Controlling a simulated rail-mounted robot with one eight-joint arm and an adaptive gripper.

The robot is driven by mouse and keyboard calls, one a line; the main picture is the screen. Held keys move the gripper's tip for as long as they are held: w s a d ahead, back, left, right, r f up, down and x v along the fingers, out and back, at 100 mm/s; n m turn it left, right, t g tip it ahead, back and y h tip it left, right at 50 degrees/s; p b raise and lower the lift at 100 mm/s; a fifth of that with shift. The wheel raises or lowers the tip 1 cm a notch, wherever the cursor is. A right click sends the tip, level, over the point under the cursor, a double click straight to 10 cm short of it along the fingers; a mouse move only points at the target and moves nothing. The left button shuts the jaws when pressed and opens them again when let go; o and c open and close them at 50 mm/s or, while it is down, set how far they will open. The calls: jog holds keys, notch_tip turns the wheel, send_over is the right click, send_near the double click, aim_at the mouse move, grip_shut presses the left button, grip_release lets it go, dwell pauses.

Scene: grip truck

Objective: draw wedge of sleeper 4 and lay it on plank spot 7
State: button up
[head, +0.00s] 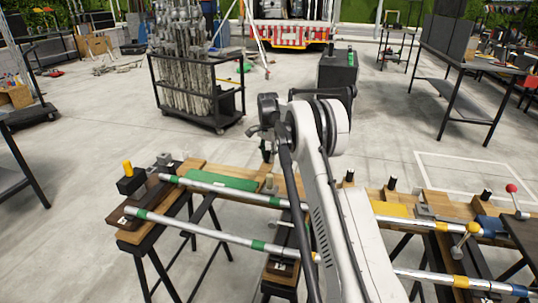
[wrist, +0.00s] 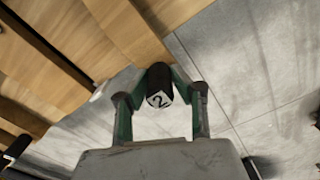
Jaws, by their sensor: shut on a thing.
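My gripper (wrist: 160,108) is shut on a dark, round-looking piece (wrist: 159,78) whose pale end face reads 2. In the wrist view the piece sits between the green fingers, over pale floor just beyond a wooden edge. In the head view my gripper (head: 266,150) hangs small and dark behind the plank (head: 400,196), partly hidden by my arm. Dark sleepers lie under the striped pipes, one at the left (head: 131,216) and one near the middle (head: 281,268). Their numbers are too small to read surely, so I cannot tell which is sleeper 4 or where spot 7 is.
Striped pipes (head: 200,228) cross the trestles. Black pegs (head: 391,184) stand along the plank. A green panel (head: 222,179) and a yellow panel (head: 391,210) lie there. A red-knobbed lever (head: 512,189) stands at the right. Open floor lies behind, before a loaded cart (head: 213,105).

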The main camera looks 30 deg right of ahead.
aim_at(265, 168)
jog(key=shift+s+a+f+b, duration=0.2)
jog(key=shift+s+a+b, duration=0.1)
jog(key=shift+s+a, duration=0.6)
jog(key=shift+s+a+f+b, duration=0.15)
jog(key=shift+s+a+b, duration=0.1)
jog(key=shift+s+a, duration=0.6)
jog(key=shift+s+d, duration=0.1)
jog(key=o, duration=1.1)
jog(key=shift+c, duration=0.2)
jog(key=shift+r, duration=0.1)
